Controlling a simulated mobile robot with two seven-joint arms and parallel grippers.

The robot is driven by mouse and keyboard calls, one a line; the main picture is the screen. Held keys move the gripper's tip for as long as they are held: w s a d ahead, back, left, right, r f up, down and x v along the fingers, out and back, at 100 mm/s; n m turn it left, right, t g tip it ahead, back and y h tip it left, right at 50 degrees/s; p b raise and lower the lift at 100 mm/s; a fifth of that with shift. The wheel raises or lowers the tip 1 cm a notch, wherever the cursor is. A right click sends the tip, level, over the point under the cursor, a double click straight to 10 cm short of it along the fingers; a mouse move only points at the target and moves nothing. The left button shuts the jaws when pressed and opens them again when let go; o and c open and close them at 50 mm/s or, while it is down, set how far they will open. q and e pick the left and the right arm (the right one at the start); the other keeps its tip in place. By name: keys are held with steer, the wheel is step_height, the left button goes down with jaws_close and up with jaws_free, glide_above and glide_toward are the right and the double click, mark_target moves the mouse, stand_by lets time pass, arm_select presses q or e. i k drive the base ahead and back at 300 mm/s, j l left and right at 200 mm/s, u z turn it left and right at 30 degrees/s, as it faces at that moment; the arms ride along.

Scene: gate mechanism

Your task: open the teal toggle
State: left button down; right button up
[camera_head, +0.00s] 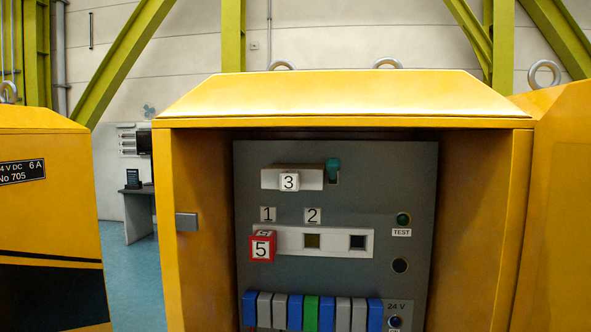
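The teal toggle (333,166) sits near the top of the grey panel (390,165), at the right end of a pale bar (313,180) with a block marked 3 (289,182). The toggle's teal part is at the top of a small white-edged slot. Neither of my grippers shows in the head view.
The panel is set back inside an open yellow cabinet (340,98) with side walls. Yellow cabinets stand on both sides.

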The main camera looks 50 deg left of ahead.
mark_target(334, 165)
steer(key=u, duration=1.15)
steer(key=i, duration=0.05)
